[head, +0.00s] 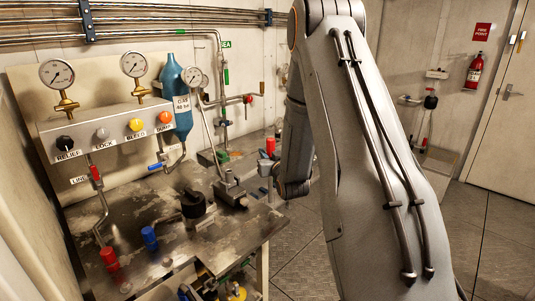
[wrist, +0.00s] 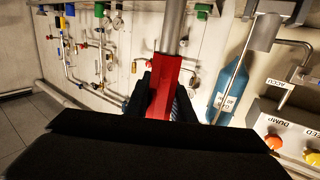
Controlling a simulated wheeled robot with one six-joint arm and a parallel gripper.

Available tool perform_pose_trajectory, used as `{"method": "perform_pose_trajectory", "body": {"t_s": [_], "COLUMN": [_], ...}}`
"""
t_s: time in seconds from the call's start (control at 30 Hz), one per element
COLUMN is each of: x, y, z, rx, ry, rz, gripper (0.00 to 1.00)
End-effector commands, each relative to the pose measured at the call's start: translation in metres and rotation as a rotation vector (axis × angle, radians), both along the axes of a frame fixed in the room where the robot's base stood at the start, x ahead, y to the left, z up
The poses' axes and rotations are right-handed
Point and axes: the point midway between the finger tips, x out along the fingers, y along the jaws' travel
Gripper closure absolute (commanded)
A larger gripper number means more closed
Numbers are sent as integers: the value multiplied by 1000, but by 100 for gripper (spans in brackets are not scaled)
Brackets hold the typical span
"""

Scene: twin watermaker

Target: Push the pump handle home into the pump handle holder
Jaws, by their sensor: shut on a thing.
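The pump handle, a red grip (wrist: 165,88) with a grey metal tube (wrist: 173,28), is held in my gripper (wrist: 163,98) in the wrist view. The dark fingers are closed on both sides of the red grip. The tube runs up out of that frame, so its far end is hidden.
The worn bench (head: 165,235) carries a black round-topped fitting (head: 193,205), a red cap (head: 109,257) and a blue cap (head: 149,238). Behind are a gauge panel (head: 110,125), a blue gas bottle (head: 175,95) and wall pipes. Open floor (head: 485,240) lies right of my arm.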

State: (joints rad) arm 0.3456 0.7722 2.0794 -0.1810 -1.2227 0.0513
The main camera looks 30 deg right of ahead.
Motion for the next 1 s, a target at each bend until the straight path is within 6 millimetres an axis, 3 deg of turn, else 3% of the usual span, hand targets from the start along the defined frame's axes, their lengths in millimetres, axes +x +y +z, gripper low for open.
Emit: {"method": "perform_pose_trajectory", "body": {"t_s": [0.17, 0.7, 1.0], "x": [-1, -1, -1], "y": [0, 0, 0], "z": [-5, -50, -57], "rx": [0, 0, 0], "ry": [-1, -1, -1], "rz": [0, 0, 0], "gripper": [94, 94, 94]}}
